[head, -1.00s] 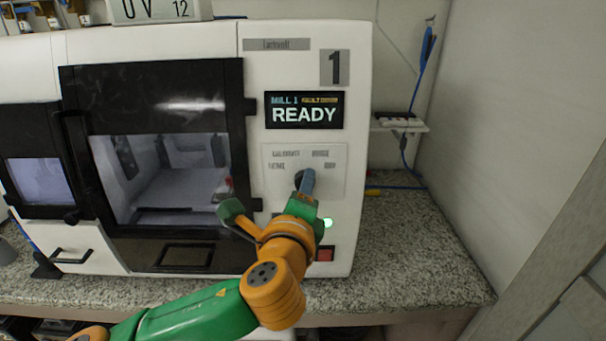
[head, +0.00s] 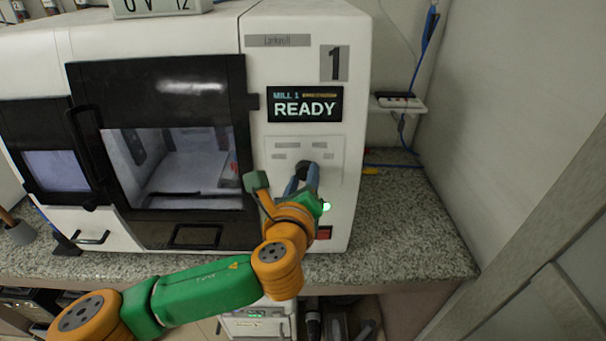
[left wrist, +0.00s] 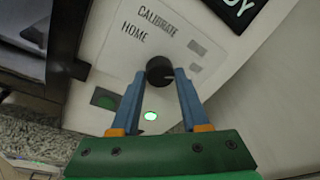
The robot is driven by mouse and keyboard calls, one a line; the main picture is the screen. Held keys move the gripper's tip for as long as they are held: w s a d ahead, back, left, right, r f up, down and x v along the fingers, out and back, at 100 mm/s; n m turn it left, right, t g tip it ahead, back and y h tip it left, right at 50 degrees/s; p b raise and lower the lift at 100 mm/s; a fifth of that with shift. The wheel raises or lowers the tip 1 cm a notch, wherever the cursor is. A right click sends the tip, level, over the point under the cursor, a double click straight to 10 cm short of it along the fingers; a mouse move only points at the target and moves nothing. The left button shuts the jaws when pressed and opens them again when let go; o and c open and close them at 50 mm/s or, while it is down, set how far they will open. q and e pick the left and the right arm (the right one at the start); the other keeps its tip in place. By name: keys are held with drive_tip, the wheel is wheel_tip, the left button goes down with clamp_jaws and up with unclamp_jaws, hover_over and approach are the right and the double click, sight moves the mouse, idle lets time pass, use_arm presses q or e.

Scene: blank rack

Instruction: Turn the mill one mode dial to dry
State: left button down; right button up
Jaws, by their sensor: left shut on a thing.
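Mill one is the white machine (head: 350,60) with a large "1" and a screen (head: 304,104) reading READY. Its black round mode dial (head: 301,167) is on a light panel (head: 326,142) under the screen. In the left wrist view the dial (left wrist: 159,70) sits between the blue fingertips of my left gripper (left wrist: 161,76), which is shut on it. The CALIBRATE and HOME labels read clearly there; other labels are too blurred to read. In the head view the left gripper (head: 302,172) reaches the dial from below and partly hides it. My right gripper is not in view.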

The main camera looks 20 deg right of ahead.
use_arm(q)
drive_tip(key=shift+f, duration=0.1)
drive_tip(key=shift+c, duration=2)
unclamp_jaws()
drive_tip(key=b+v, duration=0.1)
drive_tip(key=v, duration=0.6)
drive_tip(key=shift+b, duration=0.4)
